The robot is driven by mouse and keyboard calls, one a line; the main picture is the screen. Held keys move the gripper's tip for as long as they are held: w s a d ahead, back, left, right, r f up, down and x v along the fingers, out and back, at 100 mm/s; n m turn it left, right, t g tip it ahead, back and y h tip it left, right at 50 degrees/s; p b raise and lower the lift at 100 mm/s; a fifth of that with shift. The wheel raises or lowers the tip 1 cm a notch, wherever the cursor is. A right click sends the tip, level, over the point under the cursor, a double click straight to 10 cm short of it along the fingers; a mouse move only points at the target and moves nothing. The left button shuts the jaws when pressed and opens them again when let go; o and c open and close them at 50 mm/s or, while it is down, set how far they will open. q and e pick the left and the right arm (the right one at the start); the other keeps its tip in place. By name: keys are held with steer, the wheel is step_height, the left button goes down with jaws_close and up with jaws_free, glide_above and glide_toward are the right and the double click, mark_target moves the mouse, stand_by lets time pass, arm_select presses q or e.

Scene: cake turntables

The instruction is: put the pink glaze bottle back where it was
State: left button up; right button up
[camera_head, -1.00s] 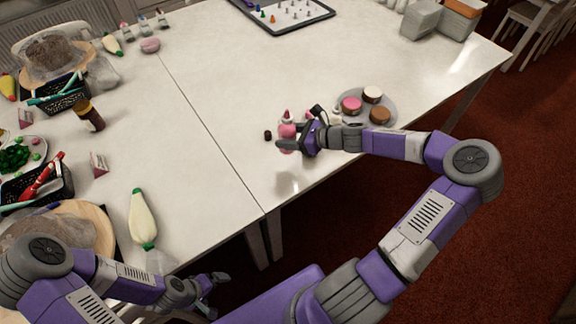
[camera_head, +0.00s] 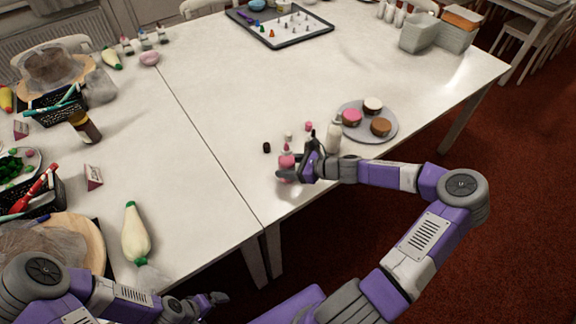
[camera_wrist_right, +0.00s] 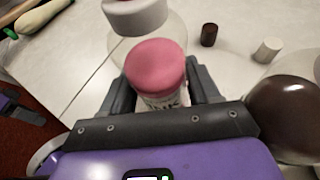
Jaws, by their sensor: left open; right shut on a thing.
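My right gripper (camera_head: 292,172) is shut on the pink glaze bottle (camera_head: 287,161), which is upright near the front edge of the table (camera_head: 225,95). In the right wrist view, the bottle's pink rounded top (camera_wrist_right: 155,65) is between the fingers, its label partly hidden. I cannot tell whether its base touches the table. A white bottle (camera_head: 333,138) stands to the right of the gripper. A dark brown rounded top (camera_wrist_right: 292,108) is close beside the gripper in the right wrist view. My left gripper (camera_head: 212,299) is open and empty at the lower left.
Small black (camera_head: 267,147), white (camera_head: 289,136) and pink (camera_head: 308,126) caps lie behind the bottle. A plate (camera_head: 385,137) with three small cakes is at the right. The table's middle is clear.

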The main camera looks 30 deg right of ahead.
steer(key=o, duration=0.4)
steer(key=shift+o, duration=0.2)
steer(key=shift+r, duration=0.1)
steer(key=p+v, duration=0.4)
steer(key=v, duration=0.8)
